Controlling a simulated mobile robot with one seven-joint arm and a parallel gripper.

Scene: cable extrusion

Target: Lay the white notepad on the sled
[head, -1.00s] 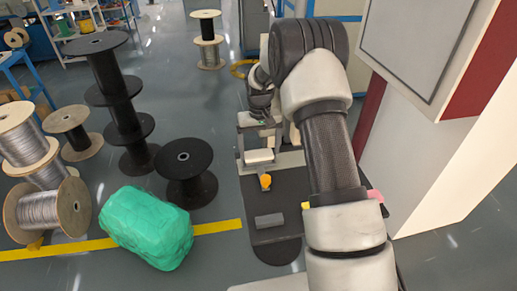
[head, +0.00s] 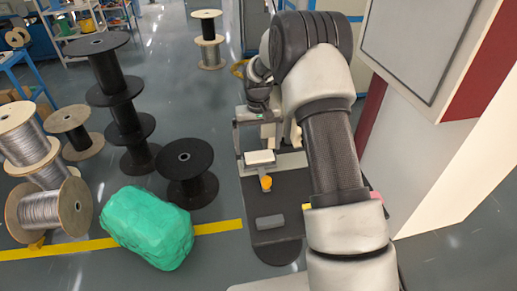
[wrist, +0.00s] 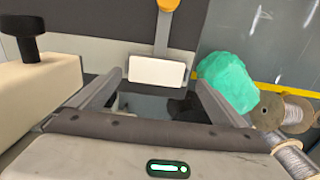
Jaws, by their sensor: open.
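In the wrist view the white notepad (wrist: 157,71) sits at the plate's edge, below a grey lever with an orange knob (wrist: 168,5). I cannot clearly tell which part is the sled; the plate with the lever may be it. My gripper (wrist: 157,80) is open, one finger to each side of the notepad, with a gap on both sides. The notepad's underside is hidden.
A beige block with a black knob (wrist: 35,68) stands close left of my gripper. A dark grey block (head: 270,222) lies on the worktop's near end. A green wrapped bundle (head: 147,227) and several cable spools stand on the floor to the left. A white cabinet stands right.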

